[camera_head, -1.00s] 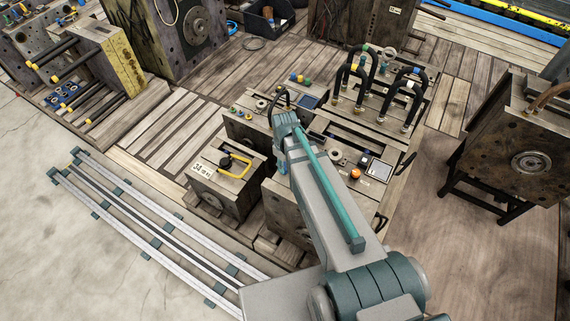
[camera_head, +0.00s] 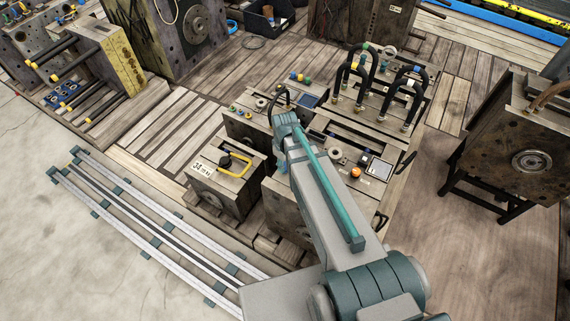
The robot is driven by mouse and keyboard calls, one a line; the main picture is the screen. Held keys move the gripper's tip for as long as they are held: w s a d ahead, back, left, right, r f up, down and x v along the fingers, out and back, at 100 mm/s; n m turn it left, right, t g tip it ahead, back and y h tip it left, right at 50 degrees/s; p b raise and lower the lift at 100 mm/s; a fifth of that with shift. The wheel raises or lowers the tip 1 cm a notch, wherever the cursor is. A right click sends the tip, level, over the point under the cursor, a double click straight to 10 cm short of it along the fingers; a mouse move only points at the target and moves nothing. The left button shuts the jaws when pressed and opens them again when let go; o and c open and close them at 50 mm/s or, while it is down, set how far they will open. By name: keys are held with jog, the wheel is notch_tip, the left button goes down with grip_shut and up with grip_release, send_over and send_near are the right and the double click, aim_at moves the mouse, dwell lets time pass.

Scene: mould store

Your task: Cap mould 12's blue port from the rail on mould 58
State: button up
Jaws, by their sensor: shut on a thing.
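My arm reaches from the lower right to a group of steel moulds, with its wrist above the front middle mould (camera_head: 375,197). My gripper (camera_head: 284,163) points down beside that mould's left end, mostly hidden behind my arm; its fingertips and whatever it holds are hidden. The front middle mould carries an orange knob-like piece (camera_head: 355,172), a round ring, a dark-framed panel and a small label too small to read. A mould behind-left (camera_head: 240,125) carries small green and blue pieces; blue and yellow pieces (camera_head: 299,77) sit farther back. I cannot tell which moulds are 12 and 58.
A mould labelled 34 (camera_head: 203,168) with a yellow handle stands at the front left. A mould with looped black hoses (camera_head: 382,104) stands behind. A large mould on a black stand (camera_head: 530,150) is at right. Floor rails (camera_head: 130,215) run at lower left. Plank decking is open between.

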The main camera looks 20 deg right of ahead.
jog(key=shift+f, duration=0.35)
dwell(0.4)
jog(key=o, duration=0.8)
jog(key=shift+o, duration=0.2)
